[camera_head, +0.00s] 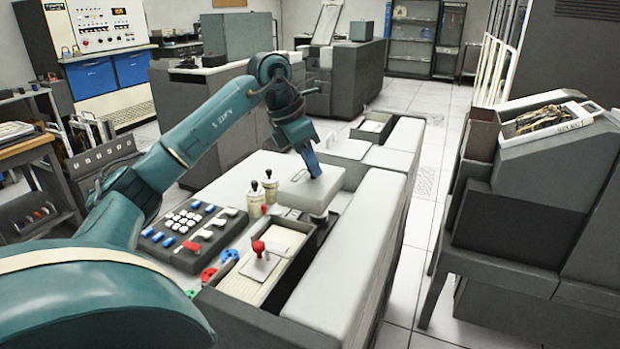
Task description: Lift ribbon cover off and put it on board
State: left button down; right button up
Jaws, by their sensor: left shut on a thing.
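The ribbon cover (318,190), a light grey rounded lid, is over the machine's dark opening near the middle of the head view. My left gripper (309,167) comes down from above and is shut on the cover's top; its fingertips are partly hidden. I cannot tell how far the cover stands clear of the machine. The light flat top (231,180) lies to the left of the cover; I cannot tell whether this is the board. My right gripper is not in view.
Two cream bottles (263,195) with dark tops stand close left of the cover. A dark keypad (193,232) lies further left. In front is a card tray (255,283) with a red-knobbed weight (259,254). A grey cabinet (530,205) stands right, across a clear aisle.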

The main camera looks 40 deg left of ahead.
pick_arm(q)
jog(key=shift+r+p, duration=0.4)
jog(key=shift+r, duration=0.45)
jog(key=shift+r+p, duration=1.55)
jog(key=shift+p, duration=0.2)
jog(key=shift+d+f, duration=0.1)
